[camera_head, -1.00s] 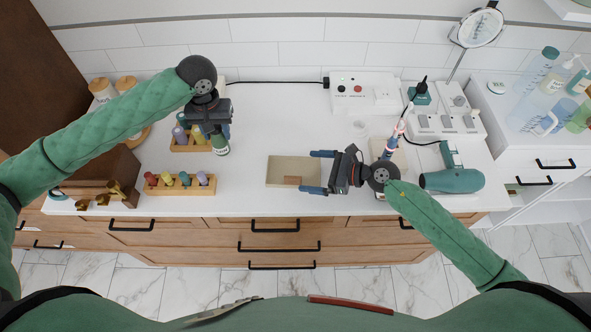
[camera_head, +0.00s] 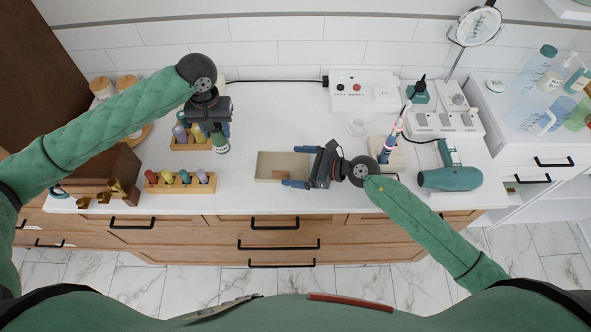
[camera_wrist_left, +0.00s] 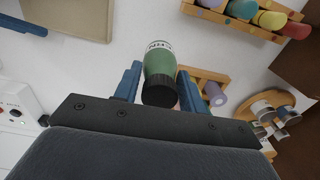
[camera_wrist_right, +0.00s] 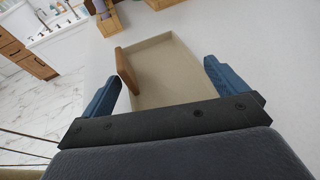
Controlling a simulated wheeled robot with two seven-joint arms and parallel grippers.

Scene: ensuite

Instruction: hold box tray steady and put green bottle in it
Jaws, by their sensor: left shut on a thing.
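The green bottle (camera_head: 221,144) has a dark cap and a white label; it also shows in the left wrist view (camera_wrist_left: 158,72). My left gripper (camera_head: 219,132) is shut on it, with a blue finger on each side.
Wooden racks of coloured bottles (camera_head: 180,189) stand left of the tray. A teal hair dryer (camera_head: 449,177), a white power box (camera_head: 361,93) and a toothbrush holder (camera_head: 398,158) are at the right. The counter between bottle and tray is clear.

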